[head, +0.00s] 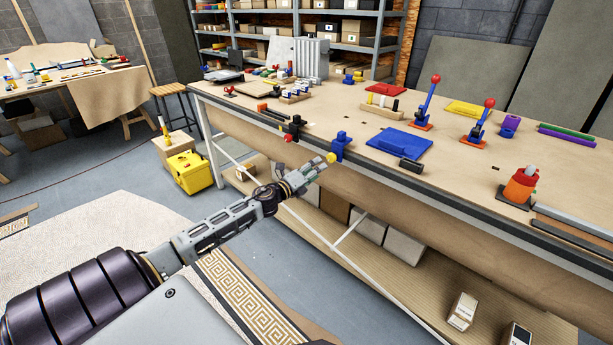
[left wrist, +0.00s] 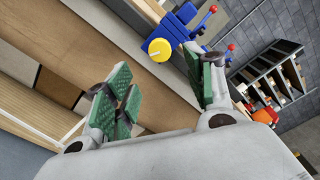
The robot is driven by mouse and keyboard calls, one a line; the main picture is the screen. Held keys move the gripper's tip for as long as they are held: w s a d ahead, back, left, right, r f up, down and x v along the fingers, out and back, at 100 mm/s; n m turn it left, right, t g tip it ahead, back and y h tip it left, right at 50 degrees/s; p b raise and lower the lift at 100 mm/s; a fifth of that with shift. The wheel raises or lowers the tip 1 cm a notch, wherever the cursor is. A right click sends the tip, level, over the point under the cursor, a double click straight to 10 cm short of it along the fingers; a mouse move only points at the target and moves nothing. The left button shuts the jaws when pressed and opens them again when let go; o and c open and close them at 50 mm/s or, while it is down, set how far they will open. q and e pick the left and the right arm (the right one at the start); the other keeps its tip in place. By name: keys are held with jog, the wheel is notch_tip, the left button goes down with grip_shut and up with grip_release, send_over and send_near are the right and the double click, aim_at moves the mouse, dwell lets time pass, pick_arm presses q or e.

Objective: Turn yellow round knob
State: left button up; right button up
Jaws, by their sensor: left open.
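The yellow round knob (head: 331,158) is on the front of a blue clamp-like mount (head: 341,147) at the workbench's front edge. In the left wrist view the yellow knob (left wrist: 159,50) shows as a round disc with a pale mark, and the blue mount (left wrist: 180,22) is behind it. My left gripper (head: 318,166) is close in front of the knob in the head view. In the left wrist view my left gripper (left wrist: 165,95) has its green-padded fingers spread apart, with the knob beyond the gap between them. I see no contact. My right gripper is not in view.
The workbench (head: 330,118) carries a blue panel (head: 399,142), red-topped levers (head: 430,100) and an orange-red item (head: 521,185). A dark red-ended piece (head: 292,130) is at the bench edge left of the knob. A yellow toolbox (head: 189,172) stands beyond my left arm.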

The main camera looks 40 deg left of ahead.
pick_arm(q)
jog(key=shift+s+a, duration=0.15)
jog(key=shift+s, duration=1.85)
jog(key=shift+s, duration=0.1)
